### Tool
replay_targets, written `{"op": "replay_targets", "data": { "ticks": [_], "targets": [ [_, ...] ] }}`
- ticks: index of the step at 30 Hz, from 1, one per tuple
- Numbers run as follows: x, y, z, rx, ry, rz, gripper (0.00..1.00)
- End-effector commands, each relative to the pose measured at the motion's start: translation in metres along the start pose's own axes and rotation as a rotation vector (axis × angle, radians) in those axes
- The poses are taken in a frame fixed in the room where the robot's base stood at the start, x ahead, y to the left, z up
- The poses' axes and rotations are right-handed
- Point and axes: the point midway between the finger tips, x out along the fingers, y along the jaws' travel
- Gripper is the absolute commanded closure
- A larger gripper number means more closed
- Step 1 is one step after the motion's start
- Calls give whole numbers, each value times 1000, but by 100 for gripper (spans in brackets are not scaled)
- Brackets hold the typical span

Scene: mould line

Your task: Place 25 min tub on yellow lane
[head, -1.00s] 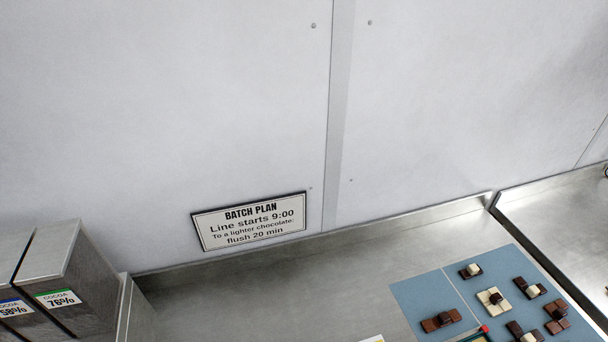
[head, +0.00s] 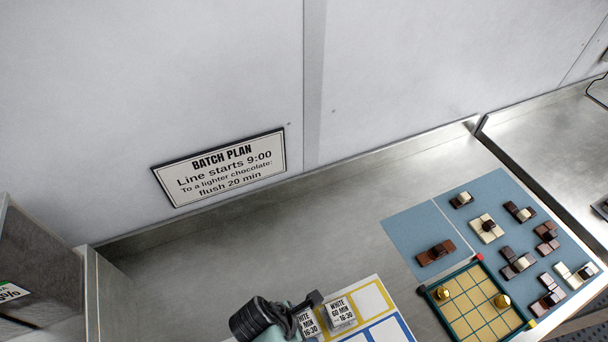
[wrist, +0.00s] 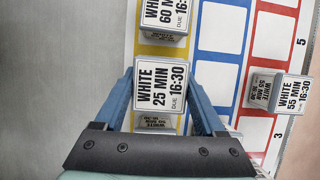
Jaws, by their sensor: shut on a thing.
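The tub labelled WHITE 25 MIN, due 16:30 (wrist: 161,84) is between the blue fingers of my gripper (wrist: 163,92) in the wrist view, with its label facing up. My gripper is shut on it. It is over the yellow lane (wrist: 151,50); I cannot tell whether it touches the sheet. A smaller side label below its top is upside down and hard to read. In the head view my gripper (head: 302,311) is at the bottom, partly covering the tub (head: 308,323).
A WHITE 60 MIN tub (wrist: 163,14) stands on the yellow lane just beyond. A WHITE 55 MIN tub (wrist: 274,92) stands to the right, by the red lane (wrist: 272,40). The blue lane (wrist: 220,40) lies between. A chocolate board (head: 476,305) and blue mat (head: 405,235) are farther right.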

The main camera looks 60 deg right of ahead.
Motion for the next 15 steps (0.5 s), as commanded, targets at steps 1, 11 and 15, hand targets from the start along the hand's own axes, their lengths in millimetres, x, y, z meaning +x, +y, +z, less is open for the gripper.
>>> {"op": "replay_targets", "data": {
  "ticks": [1,11,15],
  "targets": [
    [6,0,-2,-1,-1,-2,90],
    [17,0,-7,1,0,1,90],
    [19,0,-8,0,0,1,90]
  ]
}}
